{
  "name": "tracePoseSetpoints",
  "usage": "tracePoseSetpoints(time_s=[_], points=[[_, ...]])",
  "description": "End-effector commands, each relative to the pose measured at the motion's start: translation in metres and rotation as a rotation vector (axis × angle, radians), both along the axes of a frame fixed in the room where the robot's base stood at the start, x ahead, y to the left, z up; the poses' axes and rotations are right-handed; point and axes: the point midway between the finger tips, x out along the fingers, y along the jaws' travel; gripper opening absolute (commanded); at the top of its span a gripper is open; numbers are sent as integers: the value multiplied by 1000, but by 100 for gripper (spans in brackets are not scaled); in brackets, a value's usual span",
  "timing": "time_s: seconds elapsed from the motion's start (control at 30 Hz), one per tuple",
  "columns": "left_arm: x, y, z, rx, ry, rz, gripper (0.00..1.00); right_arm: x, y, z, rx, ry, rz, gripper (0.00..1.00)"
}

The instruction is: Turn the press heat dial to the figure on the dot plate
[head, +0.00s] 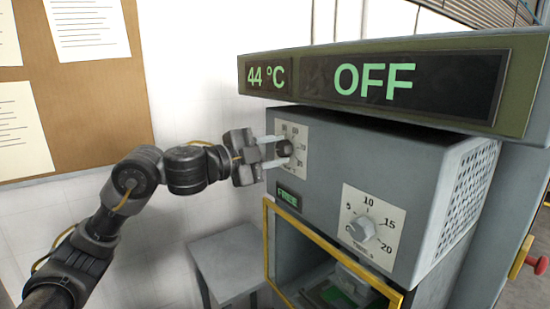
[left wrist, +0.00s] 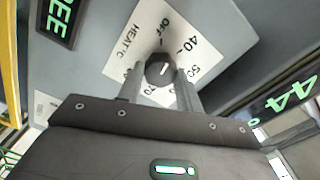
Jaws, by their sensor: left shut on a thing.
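The heat dial's dark round knob (head: 284,148) sits on a pale scale plate (head: 300,135) at the left of the press front. In the left wrist view the knob (left wrist: 160,69) has a white mark, lying roughly along the line toward the OFF and 40 side of the scale. My left gripper (head: 281,151) is shut on the knob, one finger on each side; its fingers also show in the left wrist view (left wrist: 160,84). They hide part of the lower figures. I cannot make out a dot plate. My right gripper is out of view.
The display (head: 375,82) above the press reads 44 °C and OFF. A green FREE sign (head: 289,197) is below the heat dial. The time dial (head: 362,229) is to the right. A yellow frame (head: 330,249) edges the press opening. A grey table (head: 228,262) stands lower left.

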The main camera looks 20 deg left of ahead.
Motion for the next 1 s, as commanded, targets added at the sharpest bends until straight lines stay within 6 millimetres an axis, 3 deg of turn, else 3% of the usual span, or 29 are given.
tracePoseSetpoints(time_s=[1.0], points=[[0, 0, -6, 745, -616, -1, 13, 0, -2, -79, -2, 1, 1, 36]])
